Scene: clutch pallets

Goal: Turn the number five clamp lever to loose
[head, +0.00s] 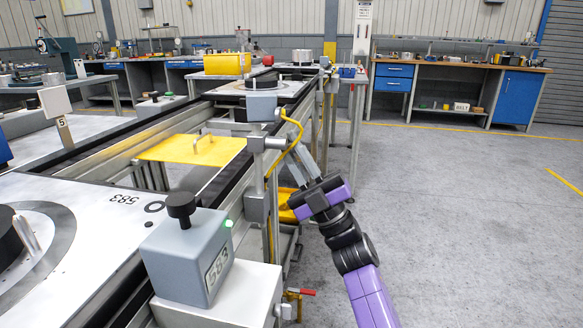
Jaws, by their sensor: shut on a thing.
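My gripper (298,163) reaches up and left to the side of the conveyor, beside a grey post. Its grey fingers are shut on a small part there, apparently a clamp lever. The held part is hidden by the fingers, so its angle and number cannot be read. A white sign marked 5 (62,124) stands on the far side of the line. A separate red-handled lever (301,292) shows low on the near side of the conveyor, apart from my gripper.
A grey box labelled 583 (185,250) with a black knob stands at the front. A pallet (95,225) lies beside it. A yellow plate (190,149) with a handle spans the conveyor gap. A yellow cable (299,128) curves close to my gripper. The floor at right (460,220) is clear.

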